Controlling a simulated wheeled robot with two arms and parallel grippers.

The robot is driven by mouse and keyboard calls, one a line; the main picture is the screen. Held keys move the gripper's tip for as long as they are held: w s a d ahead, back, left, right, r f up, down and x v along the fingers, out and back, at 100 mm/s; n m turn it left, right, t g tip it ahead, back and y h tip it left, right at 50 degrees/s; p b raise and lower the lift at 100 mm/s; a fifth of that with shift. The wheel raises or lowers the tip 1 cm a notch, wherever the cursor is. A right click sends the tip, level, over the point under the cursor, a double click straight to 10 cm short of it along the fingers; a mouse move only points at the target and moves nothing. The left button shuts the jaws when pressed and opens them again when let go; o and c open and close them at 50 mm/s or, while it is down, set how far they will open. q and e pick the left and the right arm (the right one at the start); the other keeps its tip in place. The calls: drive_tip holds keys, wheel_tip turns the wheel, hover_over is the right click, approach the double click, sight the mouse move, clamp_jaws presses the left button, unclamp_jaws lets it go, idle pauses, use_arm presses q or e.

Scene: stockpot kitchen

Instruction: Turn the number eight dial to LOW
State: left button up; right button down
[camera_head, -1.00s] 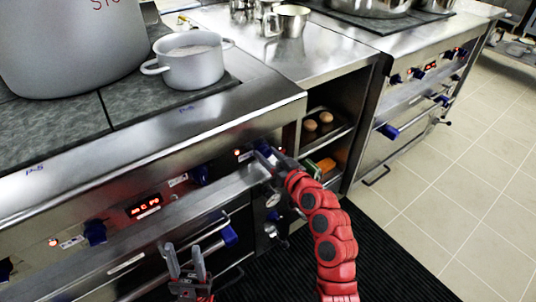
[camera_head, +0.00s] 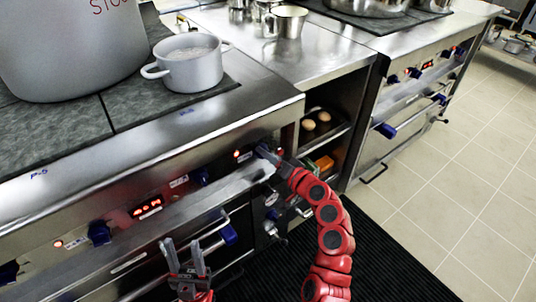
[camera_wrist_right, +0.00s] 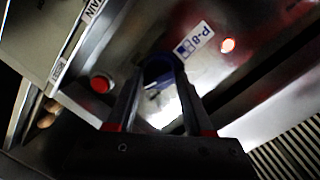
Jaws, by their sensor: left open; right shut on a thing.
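The number eight dial is a dark blue knob (camera_wrist_right: 157,72) beside a label reading P-8 in the right wrist view. My right gripper (camera_wrist_right: 155,85) has its two fingers around this knob and is shut on it. In the head view my right gripper (camera_head: 266,152) reaches the stove's front panel at its right end and hides most of the knob. A red light (camera_wrist_right: 228,45) glows near the label, and it also shows in the head view (camera_head: 236,154). My left gripper (camera_head: 184,258) is open and empty in front of the oven door.
Other blue knobs (camera_head: 99,233) and a red display (camera_head: 147,207) line the same panel. A blue-ended oven handle (camera_head: 229,235) sticks out below. A red button (camera_wrist_right: 101,84) is close to my right fingers. A grey pot (camera_head: 190,62) stands on the stovetop. The tiled floor at right is clear.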

idle(0.3)
drive_tip(key=shift+c, duration=1.5)
unclamp_jaws()
drive_tip(key=v, duration=1.7)
drive_tip(key=shift+d+f, duration=0.15)
drive_tip(key=shift+d, duration=0.05)
